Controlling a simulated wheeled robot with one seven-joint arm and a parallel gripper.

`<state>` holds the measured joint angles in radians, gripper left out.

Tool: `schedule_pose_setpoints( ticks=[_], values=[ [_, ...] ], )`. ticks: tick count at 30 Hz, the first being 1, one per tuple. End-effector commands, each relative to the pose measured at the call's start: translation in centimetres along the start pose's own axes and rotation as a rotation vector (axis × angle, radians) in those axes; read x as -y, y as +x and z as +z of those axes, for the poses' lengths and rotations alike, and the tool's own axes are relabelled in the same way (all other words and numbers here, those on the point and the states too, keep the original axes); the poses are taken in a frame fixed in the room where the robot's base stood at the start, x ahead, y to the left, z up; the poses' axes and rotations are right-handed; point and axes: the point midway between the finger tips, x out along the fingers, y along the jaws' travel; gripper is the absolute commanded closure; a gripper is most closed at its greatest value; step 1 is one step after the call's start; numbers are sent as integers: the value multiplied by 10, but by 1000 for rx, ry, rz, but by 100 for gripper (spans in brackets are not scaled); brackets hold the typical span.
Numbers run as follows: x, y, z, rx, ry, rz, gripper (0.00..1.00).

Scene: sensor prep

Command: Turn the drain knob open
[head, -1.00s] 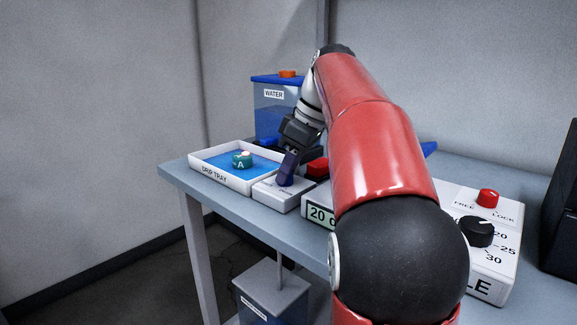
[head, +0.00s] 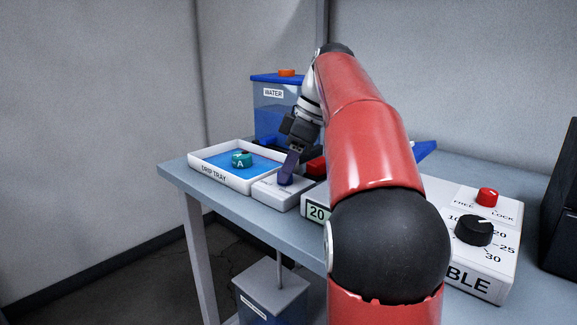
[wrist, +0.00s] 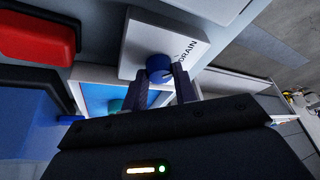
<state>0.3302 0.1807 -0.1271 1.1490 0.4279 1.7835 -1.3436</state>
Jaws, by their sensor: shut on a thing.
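The drain knob is blue and stands on a white block (head: 264,192) at the front of the table. The knob (wrist: 158,66) shows in the wrist view beside the word DRAIN, between my two fingertips. My gripper (head: 288,172) reaches down to it and is shut on it; the gripper (wrist: 160,76) also shows in the wrist view. The fingers hide part of the knob. A white drip tray (head: 207,177) with blue inside stands left of the block, holding a green round piece (head: 241,161) marked A.
A blue-lidded WATER tank (head: 268,97) with an orange cap stands behind the tray. A red button (head: 317,166) is close right of my gripper. A white box with a black dial (head: 474,230) and a red knob (head: 487,197) stands at right. A container (head: 270,294) sits below the table.

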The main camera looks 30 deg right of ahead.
Motion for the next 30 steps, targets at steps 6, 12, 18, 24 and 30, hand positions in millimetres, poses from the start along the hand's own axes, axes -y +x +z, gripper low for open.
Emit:
schedule_pose_setpoints(
  ticks=[6, 12, 18, 24, 30],
  values=[
    [0, 0, 0, 0, 0, 1, 50],
    [0, 0, 0, 0, 0, 0, 50],
    [0, 0, 0, 0, 1, 1, 50],
    [1, -1, 0, -3, 68, 30, 50],
    [4, 0, 0, -13, 283, 119, 50]
  ],
)
